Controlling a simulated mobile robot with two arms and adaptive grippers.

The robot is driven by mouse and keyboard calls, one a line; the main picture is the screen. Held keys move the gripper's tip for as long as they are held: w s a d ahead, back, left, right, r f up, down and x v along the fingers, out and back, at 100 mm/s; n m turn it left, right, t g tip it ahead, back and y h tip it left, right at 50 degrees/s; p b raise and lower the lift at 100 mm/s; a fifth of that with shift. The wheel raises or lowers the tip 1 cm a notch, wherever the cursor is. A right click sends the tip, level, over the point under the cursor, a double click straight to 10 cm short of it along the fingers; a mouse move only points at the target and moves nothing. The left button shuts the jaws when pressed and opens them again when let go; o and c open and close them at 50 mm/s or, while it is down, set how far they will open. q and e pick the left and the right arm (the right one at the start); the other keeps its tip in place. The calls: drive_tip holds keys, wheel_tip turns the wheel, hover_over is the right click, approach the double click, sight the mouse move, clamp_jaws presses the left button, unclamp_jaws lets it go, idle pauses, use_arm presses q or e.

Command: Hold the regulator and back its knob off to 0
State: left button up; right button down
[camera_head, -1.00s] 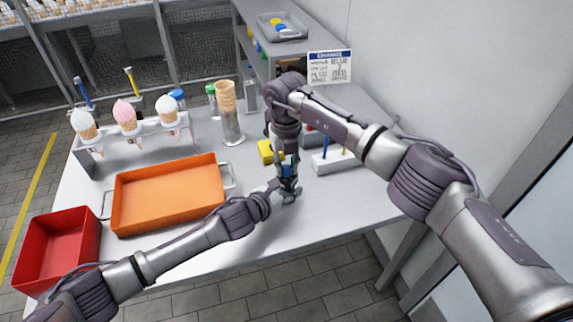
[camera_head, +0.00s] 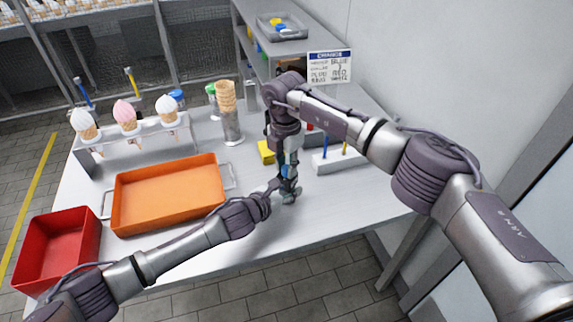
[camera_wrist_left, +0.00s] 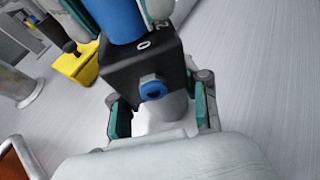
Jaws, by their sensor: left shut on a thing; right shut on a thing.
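The regulator (camera_wrist_left: 132,72) is a black block in the left wrist view, with a blue round fitting on its near face. Its blue knob (camera_wrist_left: 116,18) rises from the top, beside a white 0 mark and part of another mark. My left gripper (camera_wrist_left: 160,108) has its teal-padded fingers on either side of the block's lower part and is shut on it. My right gripper (camera_head: 288,164) comes down from above and is shut on the knob; its fingers show at the top of the wrist view. In the head view the grippers mostly hide the regulator.
A yellow block (camera_head: 265,152) stands just behind the grippers. A white holder (camera_head: 335,162) with upright coloured pieces is at right. An orange tray (camera_head: 165,195), a red bin (camera_head: 57,248) and a cone rack (camera_head: 135,148) are at left. The table front is clear.

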sight(286, 167)
drive_tip(key=m, duration=0.6)
idle(0.5)
drive_tip(key=c, duration=0.9)
unclamp_jaws()
wheel_tip(286, 167, up, 12)
drive_tip(key=shift+a, duration=0.1)
